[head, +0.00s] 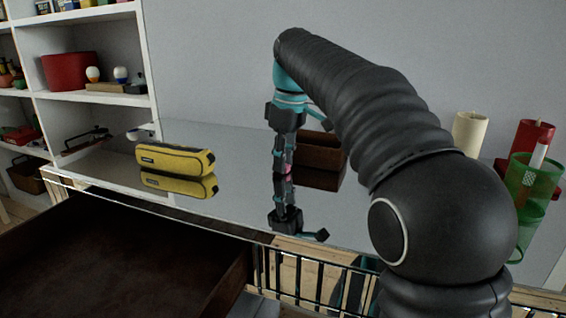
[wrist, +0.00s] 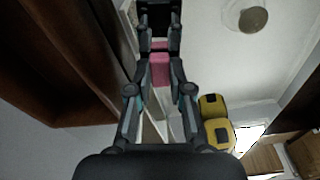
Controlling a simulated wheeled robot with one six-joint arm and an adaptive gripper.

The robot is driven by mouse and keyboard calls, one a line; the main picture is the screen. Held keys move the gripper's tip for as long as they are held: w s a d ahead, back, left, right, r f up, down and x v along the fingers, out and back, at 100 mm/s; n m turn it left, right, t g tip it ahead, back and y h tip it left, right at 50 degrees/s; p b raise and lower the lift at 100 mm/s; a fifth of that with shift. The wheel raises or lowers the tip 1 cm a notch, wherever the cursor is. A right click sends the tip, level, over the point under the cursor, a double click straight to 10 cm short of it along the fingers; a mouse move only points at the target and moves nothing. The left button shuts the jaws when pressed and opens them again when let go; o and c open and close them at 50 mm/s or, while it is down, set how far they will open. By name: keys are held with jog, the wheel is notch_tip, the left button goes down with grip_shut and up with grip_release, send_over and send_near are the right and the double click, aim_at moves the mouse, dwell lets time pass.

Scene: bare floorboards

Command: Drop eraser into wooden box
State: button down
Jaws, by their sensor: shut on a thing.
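A small pink eraser (head: 283,169) is held between the fingertips of my gripper (head: 283,165). The wrist view shows the pink eraser (wrist: 159,72) pinched between both fingers of my gripper (wrist: 158,78). The eraser is low, just above or at the glossy tabletop; I cannot tell if it touches. The dark brown wooden box (head: 322,152) stands just right of my gripper in the head view, partly hidden by my arm. In the wrist view the box (wrist: 62,62) is at the left, close beside the fingers. The inside of the box is hidden.
A yellow pencil case (head: 176,160) lies left of my gripper on the mirror-like table (head: 235,190). A cream cylinder (head: 469,132), a red holder (head: 530,138) and a green mesh cup (head: 522,182) stand at the right. An open dark drawer (head: 120,255) is below the front edge.

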jog(key=r, duration=0.2)
jog(key=d+r+p, duration=0.1)
jog(key=r, duration=0.1)
jog(key=shift+s+r, duration=0.1)
jog(key=shift+r, duration=0.2)
jog(key=s+d+r+p, duration=0.1)
jog(key=s+d+r, duration=0.2)
jog(key=d+r, duration=0.45)
jog(key=w+d+m+p, duration=0.2)
jog(key=w+d+p, duration=0.1)
jog(key=d, duration=0.3)
jog(key=m+h, duration=0.2)
jog(key=m, duration=1.2)
send_near(314, 135)
jog(key=s+f, duration=0.4)
jog(key=shift+s+d, duration=0.15)
jog(key=shift+s, duration=0.05)
jog(key=shift+f+b, duration=0.6)
jog(key=shift+f, duration=1.5)
